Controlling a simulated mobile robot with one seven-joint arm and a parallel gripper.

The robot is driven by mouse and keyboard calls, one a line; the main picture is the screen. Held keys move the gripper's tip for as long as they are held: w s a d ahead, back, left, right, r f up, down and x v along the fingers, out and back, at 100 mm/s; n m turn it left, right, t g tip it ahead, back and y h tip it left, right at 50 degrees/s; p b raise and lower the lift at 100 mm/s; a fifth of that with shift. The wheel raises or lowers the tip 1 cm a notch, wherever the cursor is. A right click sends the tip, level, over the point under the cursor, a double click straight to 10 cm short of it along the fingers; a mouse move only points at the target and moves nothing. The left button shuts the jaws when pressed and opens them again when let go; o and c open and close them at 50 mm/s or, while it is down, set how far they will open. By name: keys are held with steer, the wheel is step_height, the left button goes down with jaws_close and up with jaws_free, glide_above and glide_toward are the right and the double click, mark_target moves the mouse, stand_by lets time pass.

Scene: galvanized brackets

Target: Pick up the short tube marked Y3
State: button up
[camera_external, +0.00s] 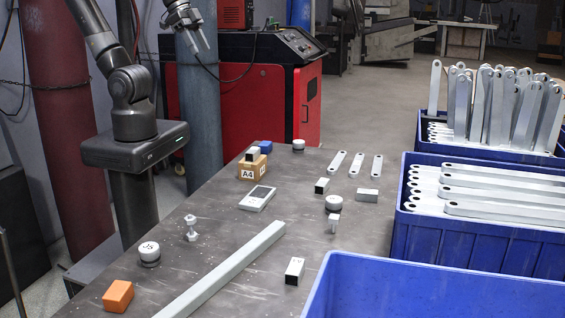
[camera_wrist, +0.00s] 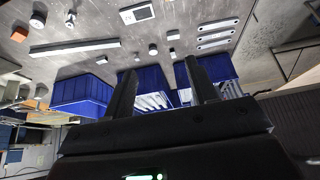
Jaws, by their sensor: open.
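Several short square metal tubes lie on the dark table. One lies near the front (camera_external: 294,270) with a faint dark mark on its top, too small to read surely. Another stands left of the round caps' row (camera_external: 321,186), and a third lies to its right (camera_external: 367,195). I cannot tell which is marked Y3. My gripper (camera_external: 195,41) is raised beyond the table's far left side, open and empty, well apart from the tubes. In the wrist view its two fingers (camera_wrist: 159,66) are spread with nothing between them; a short tube (camera_wrist: 102,60) shows small there.
A long square bar (camera_external: 225,272) crosses the table. Around it are an orange block (camera_external: 118,296), a cap marked J5 (camera_external: 149,252), a bolt (camera_external: 191,228), a box marked A4 (camera_external: 252,170) and a flat device (camera_external: 257,198). Blue crates (camera_external: 440,290) line the right.

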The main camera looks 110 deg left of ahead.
steer(key=w, duration=1.4)
steer(key=g, duration=0.1)
glide_above(367, 191)
steer(key=s, duration=0.3)
steer(key=shift+n, duration=0.3)
step_height(367, 191, down, 34)
steer(key=shift+w+r, duration=0.15)
steer(key=shift+r, duration=0.05)
steer(key=shift+x, duration=3.05)
steer(key=shift+a, duration=0.1)
steer(key=c, duration=1.1)
